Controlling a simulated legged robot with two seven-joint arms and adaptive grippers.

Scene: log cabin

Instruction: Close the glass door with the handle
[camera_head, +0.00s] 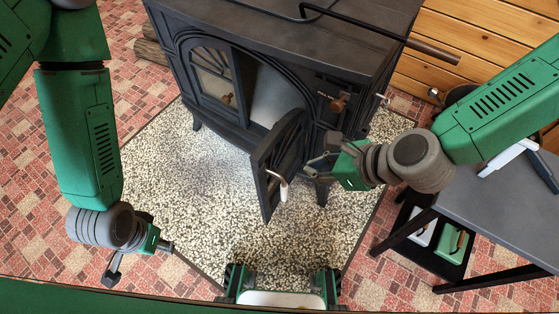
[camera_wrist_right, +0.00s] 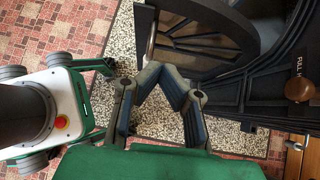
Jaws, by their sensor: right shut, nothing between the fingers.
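The black stove's glass door (camera_head: 272,168) stands swung open toward me, seen nearly edge-on in the head view. Its pale handle (camera_head: 283,190) hangs from the door's right side. My right gripper (camera_head: 318,165) is shut and empty, just right of the door near the handle; I cannot tell whether it touches the door. In the right wrist view its fingers (camera_wrist_right: 164,72) meet in front of a black arched frame (camera_wrist_right: 212,42). My left gripper (camera_head: 140,266) is open and empty over the floor at the lower left, well away from the door.
The stove (camera_head: 290,60) stands on a speckled floor plate (camera_head: 200,190). A wooden knob (camera_head: 338,103) sits on its front. A dark table (camera_head: 500,205) with tools stands at the right. A black poker (camera_head: 400,38) lies over the stove top. Speckled floor left of the door is clear.

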